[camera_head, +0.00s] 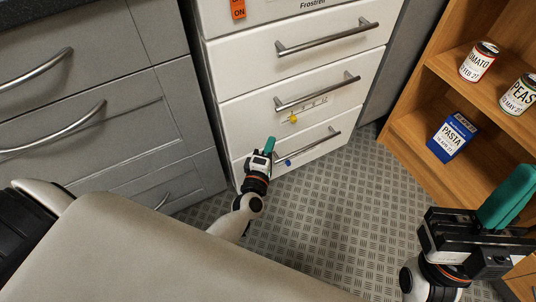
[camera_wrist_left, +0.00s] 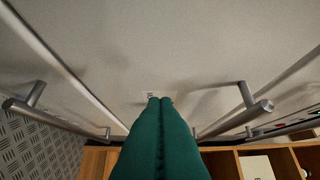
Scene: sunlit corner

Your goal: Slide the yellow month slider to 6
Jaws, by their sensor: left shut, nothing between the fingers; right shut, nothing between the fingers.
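The yellow month slider (camera_head: 293,119) sits low on the front of the middle white drawer (camera_head: 240,108), near the left end of a small printed scale (camera_head: 312,103). The scale's numbers are too small to read surely. My left gripper (camera_head: 271,142) is shut and empty, its green fingertips below and left of the yellow slider, apart from it in the picture. In the left wrist view the shut green fingers (camera_wrist_left: 160,99) point at a pale drawer front, hiding part of a small label; I cannot make out the yellow slider there. My right gripper (camera_head: 508,195) is shut and empty at the right.
A blue slider (camera_head: 288,162) is on the lowest drawer, close to my left gripper. Bar handles (camera_head: 318,92) stick out from the drawers. Grey cabinets (camera_head: 110,100) stand left. A wooden shelf (camera_head: 415,135) with two cans and a blue pasta box (camera_head: 452,137) stands right.

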